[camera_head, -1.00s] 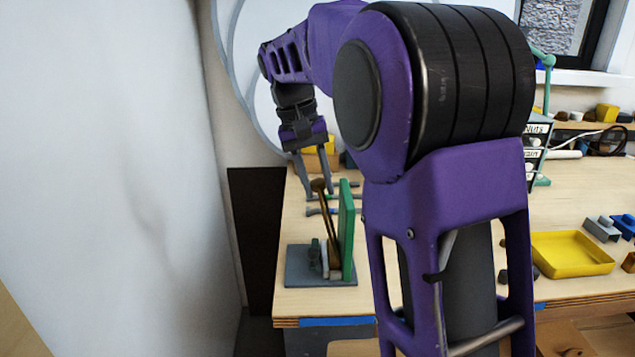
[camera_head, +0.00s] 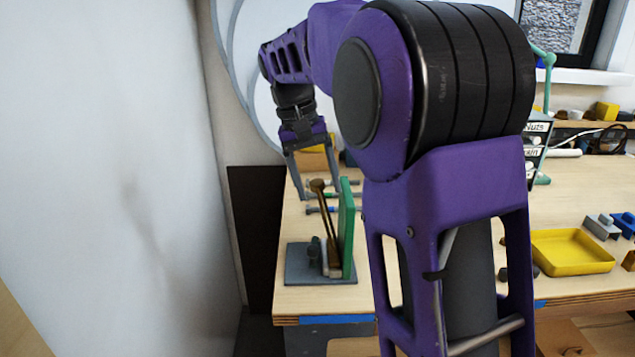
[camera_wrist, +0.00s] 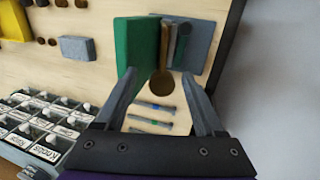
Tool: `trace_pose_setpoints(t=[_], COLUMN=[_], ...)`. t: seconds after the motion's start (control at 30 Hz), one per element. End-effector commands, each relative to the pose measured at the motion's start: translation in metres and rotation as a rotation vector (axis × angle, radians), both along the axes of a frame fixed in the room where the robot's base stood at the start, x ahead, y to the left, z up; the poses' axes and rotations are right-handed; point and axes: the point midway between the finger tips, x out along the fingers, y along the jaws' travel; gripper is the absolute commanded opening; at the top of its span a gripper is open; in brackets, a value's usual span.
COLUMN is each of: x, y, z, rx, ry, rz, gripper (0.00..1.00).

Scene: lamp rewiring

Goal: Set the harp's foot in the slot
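A brass-brown bar with a round end, which looks like the harp (camera_head: 327,215), stands tilted in a fixture with a grey base plate (camera_head: 300,270) and a green upright board (camera_head: 347,228). In the wrist view its round end (camera_wrist: 161,84) faces me, beside the green board (camera_wrist: 135,48) and above the grey plate (camera_wrist: 199,45). My gripper (camera_wrist: 159,75) is open; its two fingers stand apart on either side of the round end without visible contact. The harp's foot and the slot are hidden low in the fixture, so I cannot tell whether the foot is seated.
Several slim tools (camera_wrist: 153,115) lie on the bench behind the fixture. A yellow tray (camera_head: 570,252) and grey and blue blocks lie to the right. Labelled drawers (camera_wrist: 45,130) stand on the bench. A white wall (camera_head: 120,150) runs close on the left.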

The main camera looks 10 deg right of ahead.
Motion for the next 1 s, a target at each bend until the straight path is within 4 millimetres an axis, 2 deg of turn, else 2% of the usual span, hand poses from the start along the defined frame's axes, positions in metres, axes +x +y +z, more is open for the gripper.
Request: trace_pose_setpoints(t=[0.23,0.37,0.47,0.8,1.0], x=[0.000,0.001,0.002,0.006,0.007], y=[0.000,0.003,0.007,0.027,0.036], z=[0.000,0.012,0.031,0.113,0.151], rx=[0.000,0.000,0.001,0.001,0.000], ry=[0.002,0.000,-0.002,-0.002,-0.001], rz=[0.000,0.001,0.001,0.001,0.000], gripper=[0.71,0.71,0.71,0.71,0.71])
